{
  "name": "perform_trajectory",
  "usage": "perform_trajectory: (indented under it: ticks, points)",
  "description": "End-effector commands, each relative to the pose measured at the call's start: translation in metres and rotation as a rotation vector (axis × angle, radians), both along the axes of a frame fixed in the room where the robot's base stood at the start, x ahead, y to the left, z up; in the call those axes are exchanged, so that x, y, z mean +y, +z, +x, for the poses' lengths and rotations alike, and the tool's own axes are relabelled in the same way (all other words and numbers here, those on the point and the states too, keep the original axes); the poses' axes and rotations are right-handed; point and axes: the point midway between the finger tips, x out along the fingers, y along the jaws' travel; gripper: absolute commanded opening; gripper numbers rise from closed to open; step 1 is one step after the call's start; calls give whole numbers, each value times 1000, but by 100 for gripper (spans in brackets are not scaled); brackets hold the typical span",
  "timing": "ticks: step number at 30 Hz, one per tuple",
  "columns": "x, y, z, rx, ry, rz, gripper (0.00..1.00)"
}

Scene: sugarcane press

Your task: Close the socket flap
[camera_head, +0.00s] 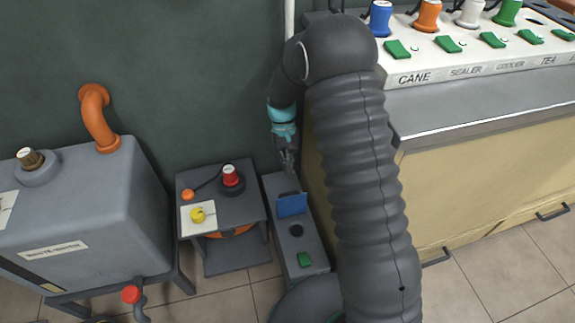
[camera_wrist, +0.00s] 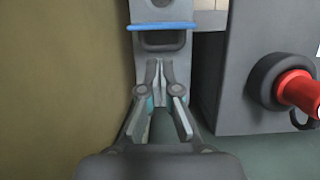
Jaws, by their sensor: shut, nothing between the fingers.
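The socket flap (camera_head: 292,205) is a blue panel standing raised on a narrow grey box (camera_head: 301,239) on the floor side of the counter. In the wrist view the flap (camera_wrist: 162,26) shows as a thin blue edge across the box, ahead of the fingertips. My gripper (camera_head: 290,168) points down behind the flap, on the wall side, and looks apart from it. Its fingertips (camera_wrist: 160,65) are together and empty. A dark round socket (camera_head: 296,230) and a green switch (camera_head: 305,259) sit on the box top in front of the flap.
A small grey stand (camera_head: 222,205) with a red knob (camera_head: 231,176) stands close left of the box. The red knob also shows at right in the wrist view (camera_wrist: 298,92). The cream counter (camera_head: 480,170) is close on the right, the wall behind.

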Motion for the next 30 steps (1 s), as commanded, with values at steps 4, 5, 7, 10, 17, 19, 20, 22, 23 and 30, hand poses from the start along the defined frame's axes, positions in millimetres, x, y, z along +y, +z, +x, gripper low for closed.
perform_trajectory:
  ticks: [4,5,7,10,17,19,20,22,23,30]
  points:
    - [-4,-26,-10,3,-3,-1,0]
    - [-4,-31,-11,4,-3,-1,0]
    - [-4,-41,-15,4,-2,-1,0]
    - [-5,-54,-20,2,-1,-1,0]
    - [-5,-70,-25,-1,1,1,0]
    - [-4,-71,-26,-1,1,1,0]
    - [-4,-72,-26,-1,2,1,0]
    - [-4,-72,-26,-1,2,0,0]
    - [-4,-72,-26,-1,2,0,0]
    - [-4,-72,-26,-4,2,1,0]
